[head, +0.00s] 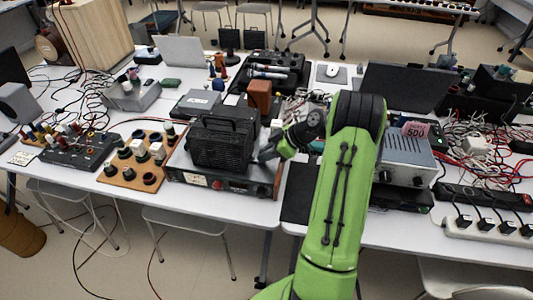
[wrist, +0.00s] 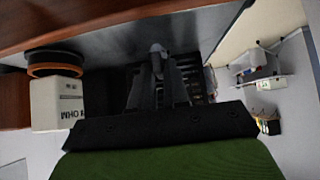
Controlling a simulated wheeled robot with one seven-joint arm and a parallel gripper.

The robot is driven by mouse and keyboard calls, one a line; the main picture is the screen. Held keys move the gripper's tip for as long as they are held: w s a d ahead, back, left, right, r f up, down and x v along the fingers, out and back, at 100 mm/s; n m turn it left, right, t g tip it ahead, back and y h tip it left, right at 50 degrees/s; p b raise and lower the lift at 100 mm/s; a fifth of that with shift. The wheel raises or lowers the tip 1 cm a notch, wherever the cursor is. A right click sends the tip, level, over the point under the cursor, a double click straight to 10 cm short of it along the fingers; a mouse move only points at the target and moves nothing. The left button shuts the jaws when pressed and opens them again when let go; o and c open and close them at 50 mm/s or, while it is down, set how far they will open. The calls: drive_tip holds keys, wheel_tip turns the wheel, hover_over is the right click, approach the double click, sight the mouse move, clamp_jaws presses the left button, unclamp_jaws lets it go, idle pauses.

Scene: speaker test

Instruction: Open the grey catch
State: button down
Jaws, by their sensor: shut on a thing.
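The grey catch (wrist: 156,47) shows in the wrist view as a small pale grey piece at my fingertips. My gripper (wrist: 158,66) is shut on it, with the two dark fingers converging at it. In the head view my gripper (head: 263,156) reaches in from the right, at the right side of a black ribbed box (head: 222,146). That box stands on a wood-sided dark unit (head: 215,184). In the head view I cannot make out the catch itself, and most of it is hidden by the fingers in the wrist view.
A wooden board with dark round terminals and white blocks (head: 125,173) lies left of the unit. A white block marked OHM (wrist: 57,104) is close on the left in the wrist view. A grey boxed instrument (head: 405,158) stands right of my arm. An orange-brown block (head: 259,94) stands behind.

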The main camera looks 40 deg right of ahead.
drive_tip(key=m+h+b, duration=0.1)
drive_tip(key=m+t+h+b, duration=0.1)
drive_tip(key=b, duration=0.1)
drive_tip(key=shift+a+f+m, duration=0.15)
drive_tip(key=shift+m, duration=0.25)
drive_tip(key=m+h+b, duration=0.1)
drive_tip(key=m+b, duration=0.1)
drive_tip(key=m+t+h+b, duration=0.1)
drive_tip(key=b, duration=0.1)
drive_tip(key=shift+s+a+m+h, duration=0.1)
drive_tip(key=shift+a+m+h, duration=0.15)
drive_tip(key=shift+m+h, duration=0.05)
drive_tip(key=m+h, duration=0.1)
drive_tip(key=m+b, duration=0.1)
drive_tip(key=m+h, duration=0.1)
drive_tip(key=shift+a+r+h+b, duration=0.25)
drive_tip(key=shift+h+b, duration=0.05)
drive_tip(key=shift+r+m+g+h+b, duration=0.1)
drive_tip(key=shift+m+g+h+b, duration=0.25)
drive_tip(key=shift+m+h, duration=1.5)
drive_tip(key=shift+m+y, duration=0.25)
drive_tip(key=shift+m, duration=0.3)
